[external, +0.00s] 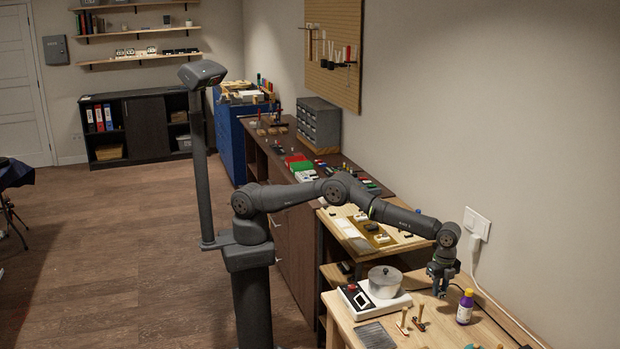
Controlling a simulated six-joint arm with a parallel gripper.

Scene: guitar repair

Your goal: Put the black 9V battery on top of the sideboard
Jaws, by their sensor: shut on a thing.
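My gripper (441,283) points down just above the light wooden workbench at the lower right, between a metal pot and a purple bottle. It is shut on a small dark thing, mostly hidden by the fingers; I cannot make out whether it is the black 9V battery. Several small black items lie on the wooden shelf unit, too small to identify. A long dark brown cabinet (291,240) runs along the right wall, its top covered with tools and coloured parts. A low dark cabinet (149,128) with binders stands at the back wall. I cannot tell which one is the sideboard.
On the workbench (348,325) stand the pot (385,281) on a white hotplate, the purple bottle (465,307) and small wooden-handled tools (418,318). A shelf unit (345,223) joins bench and brown cabinet. A grey drawer box (318,123) stands farther back. The back cabinet's top looks clear.

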